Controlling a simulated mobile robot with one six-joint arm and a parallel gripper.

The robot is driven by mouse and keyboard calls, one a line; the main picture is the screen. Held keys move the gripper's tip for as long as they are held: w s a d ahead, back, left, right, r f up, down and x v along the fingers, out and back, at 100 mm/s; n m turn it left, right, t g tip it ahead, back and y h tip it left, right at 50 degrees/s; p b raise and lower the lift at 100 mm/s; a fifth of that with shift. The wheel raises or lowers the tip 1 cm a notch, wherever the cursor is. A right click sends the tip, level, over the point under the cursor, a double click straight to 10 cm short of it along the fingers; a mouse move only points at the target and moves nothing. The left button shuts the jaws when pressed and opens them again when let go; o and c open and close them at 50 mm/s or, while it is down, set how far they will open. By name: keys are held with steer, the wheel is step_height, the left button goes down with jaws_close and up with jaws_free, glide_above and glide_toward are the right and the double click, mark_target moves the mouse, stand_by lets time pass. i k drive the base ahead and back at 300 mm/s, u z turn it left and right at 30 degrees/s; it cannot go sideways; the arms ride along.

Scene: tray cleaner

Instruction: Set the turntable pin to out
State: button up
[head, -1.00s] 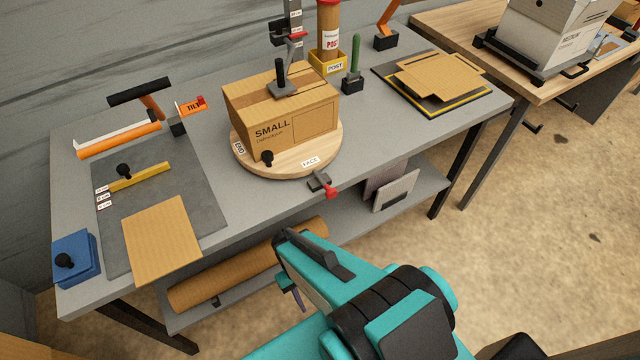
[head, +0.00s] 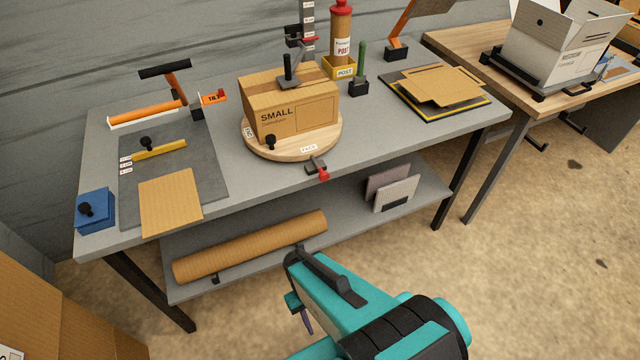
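The turntable (head: 262,151) is a round wooden disc on the grey workbench, with a "FACE" label on its front edge. A closed cardboard box (head: 318,120) marked "SMALL" stands on it, under a dark clamp (head: 289,75). The turntable pin (head: 323,174) has a red knob on a grey bracket at the bench's front edge, just in front of the disc. Whether the pin is in or out is too small to tell. My teal arm reaches in at the bottom, in front of the bench and apart from the pin. My gripper's fingertips are not clearly visible.
A cutting mat (head: 212,185) with a cardboard sheet (head: 170,202) lies on the left of the bench. A blue block (head: 95,211) sits at the left corner. A cardboard roll (head: 250,247) lies on the lower shelf. Open floor is at the right.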

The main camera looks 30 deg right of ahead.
mark_target(323, 176)
steer(key=k, duration=1.7)
steer(key=u, duration=1.15)
steer(key=i, duration=1.05)
steer(key=z, duration=0.1)
